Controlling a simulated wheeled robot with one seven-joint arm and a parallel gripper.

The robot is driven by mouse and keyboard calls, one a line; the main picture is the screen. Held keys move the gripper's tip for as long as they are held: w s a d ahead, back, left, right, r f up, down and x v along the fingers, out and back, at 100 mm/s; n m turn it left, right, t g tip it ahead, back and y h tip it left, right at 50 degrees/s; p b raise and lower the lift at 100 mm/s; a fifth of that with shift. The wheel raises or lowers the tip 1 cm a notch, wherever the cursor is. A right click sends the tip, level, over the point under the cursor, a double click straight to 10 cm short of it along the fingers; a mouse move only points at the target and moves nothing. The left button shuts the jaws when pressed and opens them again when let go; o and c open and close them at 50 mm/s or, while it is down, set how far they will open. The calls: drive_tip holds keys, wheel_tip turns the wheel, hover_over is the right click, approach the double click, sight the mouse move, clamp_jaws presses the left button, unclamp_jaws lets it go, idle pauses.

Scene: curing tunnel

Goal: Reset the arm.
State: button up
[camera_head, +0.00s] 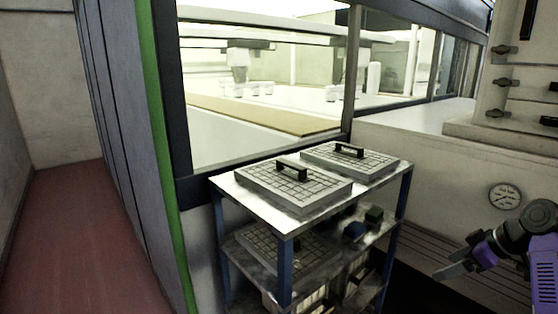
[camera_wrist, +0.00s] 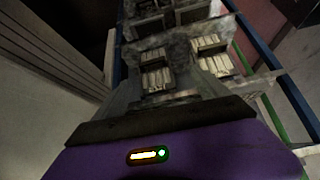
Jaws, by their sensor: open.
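My arm comes in from the right edge of the head view, purple and dark grey. My gripper (camera_head: 450,270) is at its end, to the right of the metal cart (camera_head: 296,228) and apart from it. It points left, is open, and no object shows between its fingers. In the wrist view, the purple gripper body fills the bottom, and the cart's shelves with pale blocks (camera_wrist: 158,80) show beyond it.
Two gridded trays with black handles, a front one (camera_head: 293,187) and a back one (camera_head: 350,160), lie on the cart top. A round gauge (camera_head: 505,196) is on the wall. Red floor (camera_head: 65,235) is clear at left.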

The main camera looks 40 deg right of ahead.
drive_tip(key=w+d+r+m+t+h, duration=0.2)
drive_tip(key=w+d+r+m+h, duration=0.15)
drive_tip(key=d, duration=0.25)
drive_tip(key=w+a+m+t+h, duration=0.2)
drive_tip(key=w+a+m+h, duration=0.1)
drive_tip(key=h, duration=0.1)
drive_tip(key=a+f+m+t+h, duration=0.1)
drive_tip(key=a+f+t+h, duration=0.1)
drive_tip(key=a, duration=0.9)
drive_tip(key=a+f+m+t+h, duration=0.1)
drive_tip(key=a+f+m, duration=0.15)
drive_tip(key=a, duration=0.95)
drive_tip(key=s+a+f+n+y, duration=0.1)
drive_tip(key=s+a+n+y, duration=0.3)
drive_tip(key=s+a, duration=0.7)
drive_tip(key=s+a+f+n+t+y, duration=0.1)
drive_tip(key=s+a+n+y, duration=0.4)
drive_tip(key=s+a, duration=0.7)
drive_tip(key=a, duration=0.5)
drive_tip(key=shift+s+a+f+y, duration=0.15)
drive_tip(key=shift+a+f+y, duration=0.1)
drive_tip(key=shift+f+y, duration=0.1)
drive_tip(key=o, duration=0.4)
drive_tip(key=shift+s+a+n+y, duration=0.1)
drive_tip(key=shift+a+n+y, duration=0.15)
drive_tip(key=shift+n+y, duration=0.05)
drive_tip(key=shift+c, duration=0.2)
